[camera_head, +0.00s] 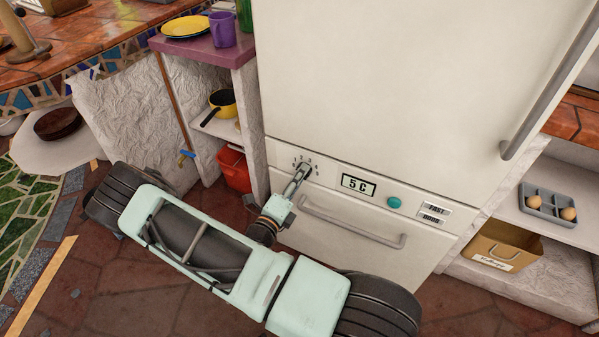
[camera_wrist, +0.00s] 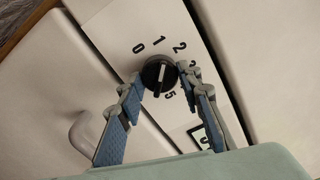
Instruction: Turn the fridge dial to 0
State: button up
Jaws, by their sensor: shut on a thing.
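The fridge dial (camera_wrist: 159,74) is a round black knob with a pale line across it, on the fridge's front panel. Printed 0, 1, 2 and 5 are readable around it in the wrist view; the numbers between 2 and 5 are partly hidden by a finger. Which end of the line is the pointer I cannot tell for sure. My gripper (camera_wrist: 160,76) is shut on the dial, with one fingertip on each side. In the head view my gripper (camera_head: 301,172) covers most of the dial. The display (camera_head: 358,186) reads 5 C.
Right of the display are a teal round button (camera_head: 394,203) and a label plate (camera_head: 433,212). A drawer handle (camera_head: 352,222) sticks out below the panel. A red bucket (camera_head: 234,170) stands left of the fridge. An egg tray (camera_head: 548,203) is on the right shelf.

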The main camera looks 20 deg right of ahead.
jog(key=n+p, duration=0.3)
jog(key=n, duration=0.7)
jog(key=shift+s+n, duration=0.1)
jog(key=shift+n, duration=0.2)
dwell(0.4)
jog(key=o, duration=1.2)
jog(key=shift+c, duration=0.2)
jog(key=v, duration=1.2)
